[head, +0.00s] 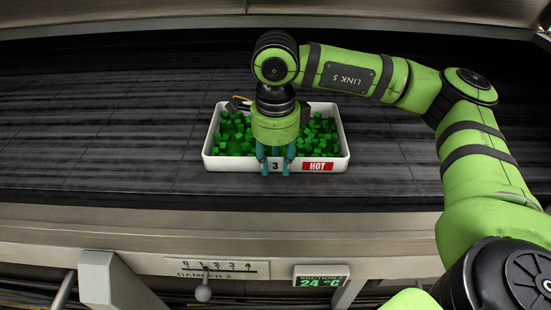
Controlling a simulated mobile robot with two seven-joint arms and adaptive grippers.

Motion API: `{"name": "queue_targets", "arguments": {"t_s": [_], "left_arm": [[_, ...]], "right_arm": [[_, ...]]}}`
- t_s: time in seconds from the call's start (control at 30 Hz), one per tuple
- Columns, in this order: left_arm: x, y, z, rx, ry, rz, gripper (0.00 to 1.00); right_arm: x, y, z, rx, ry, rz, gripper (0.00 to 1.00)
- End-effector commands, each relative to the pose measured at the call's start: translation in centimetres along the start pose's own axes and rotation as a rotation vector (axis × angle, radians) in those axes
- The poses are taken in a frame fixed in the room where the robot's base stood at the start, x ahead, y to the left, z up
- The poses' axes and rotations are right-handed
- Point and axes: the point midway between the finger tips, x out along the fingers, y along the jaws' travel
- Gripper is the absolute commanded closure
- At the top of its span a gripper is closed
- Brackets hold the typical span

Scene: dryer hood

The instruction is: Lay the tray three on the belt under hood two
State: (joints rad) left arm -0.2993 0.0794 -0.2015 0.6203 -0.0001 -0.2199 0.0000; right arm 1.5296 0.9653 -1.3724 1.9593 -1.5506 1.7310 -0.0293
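The white tray (215,162), marked "3" and with a red "HOT" label, rests on the dark belt (100,120). It holds many green cubes. My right gripper (276,170) points down at the middle of the tray's near wall, beside the "3" mark. The gripper body and wrist hide the middle of the tray. My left gripper is not in view.
A steel hood edge (400,20) runs across the top above the belt. In front is a steel rail with a damper scale (217,268), its lever knob (203,292) and a display (321,276) reading "Section 2, 24 °C". The belt is clear left and right of the tray.

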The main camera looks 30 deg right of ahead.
Motion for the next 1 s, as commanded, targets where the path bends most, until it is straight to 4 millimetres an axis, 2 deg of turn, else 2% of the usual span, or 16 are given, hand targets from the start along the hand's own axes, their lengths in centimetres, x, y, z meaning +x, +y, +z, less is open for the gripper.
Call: {"name": "queue_targets", "arguments": {"t_s": [0.07,0.17,0.6,0.8,1.0], "left_arm": [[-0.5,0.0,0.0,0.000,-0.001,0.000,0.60],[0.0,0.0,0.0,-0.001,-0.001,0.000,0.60],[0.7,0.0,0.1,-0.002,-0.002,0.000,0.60],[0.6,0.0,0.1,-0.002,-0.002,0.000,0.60],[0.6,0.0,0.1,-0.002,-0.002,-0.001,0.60]], "right_arm": [[-0.6,0.0,0.0,0.000,-0.001,-0.001,0.66],[-1.7,-0.1,0.1,0.001,-0.005,-0.004,0.66],[-10.6,-0.1,0.1,0.000,-0.002,-0.003,0.66],[-12.1,0.0,0.0,0.000,0.000,-0.001,0.66],[-12.2,0.0,0.0,0.000,0.001,0.000,0.66]]}}
